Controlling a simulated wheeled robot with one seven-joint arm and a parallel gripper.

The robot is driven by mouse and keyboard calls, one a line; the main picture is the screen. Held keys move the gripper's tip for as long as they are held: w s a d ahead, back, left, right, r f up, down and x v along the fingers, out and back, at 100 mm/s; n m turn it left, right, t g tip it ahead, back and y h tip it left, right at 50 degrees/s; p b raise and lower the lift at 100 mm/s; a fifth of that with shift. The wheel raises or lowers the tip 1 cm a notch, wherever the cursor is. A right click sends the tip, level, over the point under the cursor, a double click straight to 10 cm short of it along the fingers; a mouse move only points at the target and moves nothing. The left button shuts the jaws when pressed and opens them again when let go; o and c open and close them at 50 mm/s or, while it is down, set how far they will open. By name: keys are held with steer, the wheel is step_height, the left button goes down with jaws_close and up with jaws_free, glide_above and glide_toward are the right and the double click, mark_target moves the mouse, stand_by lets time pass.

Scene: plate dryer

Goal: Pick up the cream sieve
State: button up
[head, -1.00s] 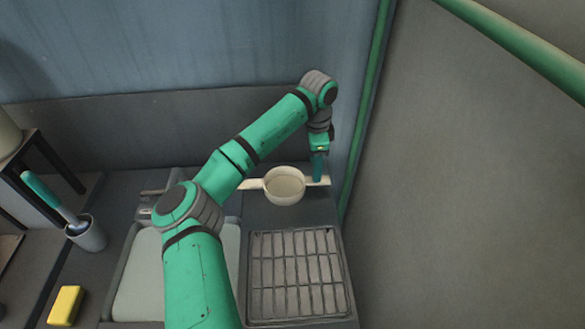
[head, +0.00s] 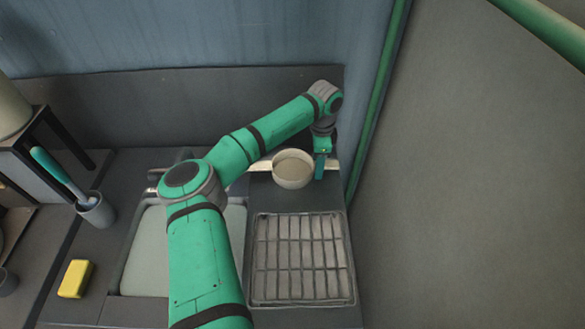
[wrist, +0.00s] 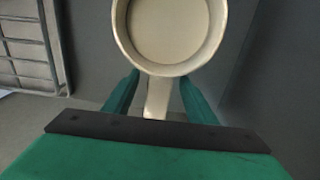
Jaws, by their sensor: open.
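The cream sieve (head: 292,170) sits on the dark counter behind the plate rack, with a handle sticking out on its left and a short tab on its right. My gripper (head: 320,170) is at its right side, pointing down. In the wrist view the sieve's round bowl (wrist: 168,30) is at the top, and its narrow tab (wrist: 157,98) runs down between my open fingers (wrist: 150,95). A gap shows on each side of the tab. I cannot tell how low the fingertips are relative to the tab.
A wire plate rack (head: 303,258) lies in front of the sieve. The sink (head: 150,250) is left of it. A yellow sponge (head: 75,279) and a cup with a brush (head: 96,210) stand further left. A green-edged wall panel (head: 470,190) stands close on the right.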

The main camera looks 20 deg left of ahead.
steer(key=shift+f, duration=0.5)
jaws_close()
steer(key=shift+r, duration=0.15)
